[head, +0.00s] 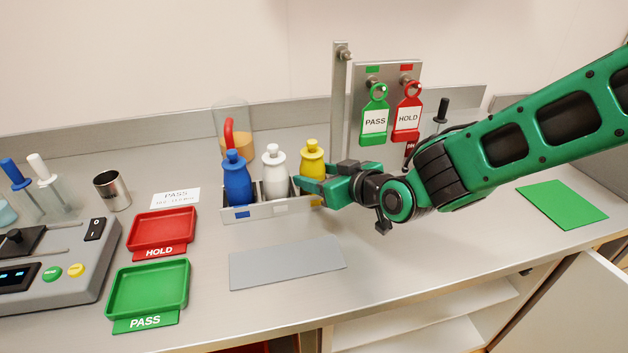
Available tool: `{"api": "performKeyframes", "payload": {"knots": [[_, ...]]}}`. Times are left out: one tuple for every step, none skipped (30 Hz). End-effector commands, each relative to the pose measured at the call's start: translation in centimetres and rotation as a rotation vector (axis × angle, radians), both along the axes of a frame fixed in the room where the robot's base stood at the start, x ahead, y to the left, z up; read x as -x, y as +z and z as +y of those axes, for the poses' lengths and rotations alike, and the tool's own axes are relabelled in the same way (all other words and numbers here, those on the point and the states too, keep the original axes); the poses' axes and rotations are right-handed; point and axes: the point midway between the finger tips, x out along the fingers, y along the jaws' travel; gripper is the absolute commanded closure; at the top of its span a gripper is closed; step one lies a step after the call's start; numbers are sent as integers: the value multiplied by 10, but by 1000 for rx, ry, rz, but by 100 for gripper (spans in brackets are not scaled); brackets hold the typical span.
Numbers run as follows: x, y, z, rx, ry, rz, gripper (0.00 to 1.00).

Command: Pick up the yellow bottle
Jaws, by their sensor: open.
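The yellow bottle (313,160) stands upright in the right part of a grey metal rack (240,214), to the right of a white bottle (273,173) and a blue bottle (236,180). My gripper (306,190) reaches in from the right at the front of the rack, low by the yellow bottle. Its green fingers hide the bottle's lower part. The gripper is open. I cannot tell whether a finger touches the bottle or whether the bottle lies between the fingers.
A grey mat (287,264) lies in front of the rack. A red HOLD tray (163,228) and a green PASS tray (148,287) are at left. PASS (374,118) and HOLD (407,118) tags hang behind my arm. A clear container (236,145) with orange contents stands behind the rack.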

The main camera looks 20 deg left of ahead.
Motion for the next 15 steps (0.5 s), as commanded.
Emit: {"api": "performKeyframes", "payload": {"knots": [[-3, -3, 5, 0, 1, 2, 46], [-4, -4, 7, -1, 1, 1, 46], [-6, -4, 9, -1, 1, 1, 46], [-7, -5, 10, -1, 1, 1, 46], [-8, -6, 11, 0, 0, 0, 46], [-8, -6, 11, 1, 0, 1, 46], [-9, -6, 11, 1, -1, 0, 46], [-9, -6, 12, 1, -1, 0, 46], [-9, -6, 12, 1, -1, 0, 46], [-9, -6, 12, 1, -1, 0, 46], [-9, -6, 11, 1, -1, 0, 46], [-9, -6, 11, 1, -1, 0, 46], [-9, -6, 11, 1, -1, 0, 46], [-9, -6, 11, 1, -1, 0, 53], [-9, -6, 11, 1, -1, 0, 62]]}}
